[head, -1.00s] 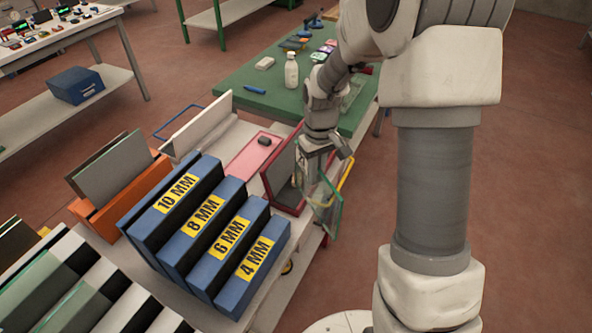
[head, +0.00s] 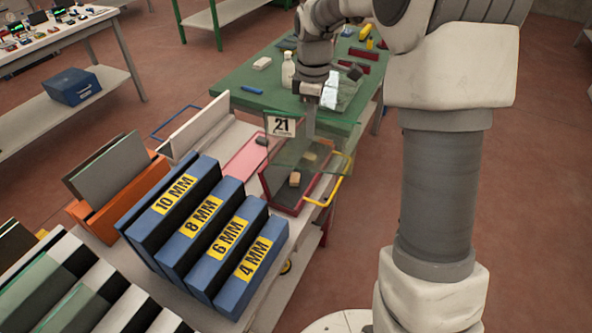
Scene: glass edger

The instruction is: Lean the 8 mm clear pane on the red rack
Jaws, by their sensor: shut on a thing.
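A clear pane (head: 318,152) with a greenish tint hangs from my gripper (head: 310,128), which is shut on its upper part. A white card reading "21" (head: 281,126) shows at its upper left corner. The pane's thickness cannot be read here. The red rack (head: 291,211) stands on the pale bench, with a dark bed and a small beige block (head: 295,180) inside. The pane is over the rack's far part and partly covers it. I cannot tell whether they touch.
Blue slotted stands marked 10, 8, 6 and 4 MM (head: 207,213) are left of the rack. A pink tray (head: 246,160) adjoins it. A yellow handle (head: 341,181) is at its right. A green table (head: 235,85) with a white bottle (head: 288,70) lies behind.

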